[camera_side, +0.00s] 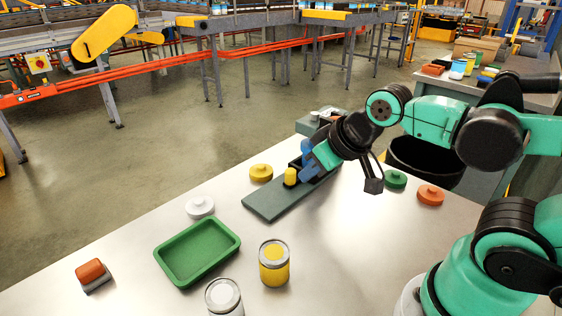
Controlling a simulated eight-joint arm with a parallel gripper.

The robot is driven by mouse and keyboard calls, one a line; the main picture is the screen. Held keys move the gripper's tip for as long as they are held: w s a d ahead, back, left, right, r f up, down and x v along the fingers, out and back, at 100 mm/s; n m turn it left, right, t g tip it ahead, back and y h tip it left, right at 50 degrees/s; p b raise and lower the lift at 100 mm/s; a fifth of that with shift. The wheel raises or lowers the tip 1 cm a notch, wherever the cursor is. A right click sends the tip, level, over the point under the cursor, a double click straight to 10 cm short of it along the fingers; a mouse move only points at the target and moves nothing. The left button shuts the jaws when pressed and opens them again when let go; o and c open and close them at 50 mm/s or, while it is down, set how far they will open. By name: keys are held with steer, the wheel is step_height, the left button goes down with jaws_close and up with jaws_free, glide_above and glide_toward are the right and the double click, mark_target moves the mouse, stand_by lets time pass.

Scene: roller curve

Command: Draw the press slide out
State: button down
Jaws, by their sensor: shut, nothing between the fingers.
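The press has a flat grey-green base plate (268,206) that runs diagonally across the table. A small yellow knob or cylinder (290,177) stands upright on it, at the near end of a dark channel. I cannot tell whether it belongs to the slide, which is mostly hidden by my arm.
Yellow (261,172), white (200,207), green (396,179) and orange (430,195) lids lie around the press. A green tray (197,252), a yellow can (273,263), a white can (224,297) and an orange-topped block (92,274) stand nearer. A black bin (425,160) is behind.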

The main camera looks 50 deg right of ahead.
stand_by(0.4)
steer(key=c, duration=1)
jaws_free()
steer(key=shift+r, duration=0.1)
steer(key=shift+c, duration=0.2)
steer(key=shift+o, duration=1.1)
steer(key=shift+w+d+r, duration=0.15)
steer(key=shift+w+r, duration=0.05)
steer(key=shift+w, duration=0.1)
steer(key=g, duration=0.7)
glide_above(291, 170)
step_height(291, 170, down, 12)
jaws_close()
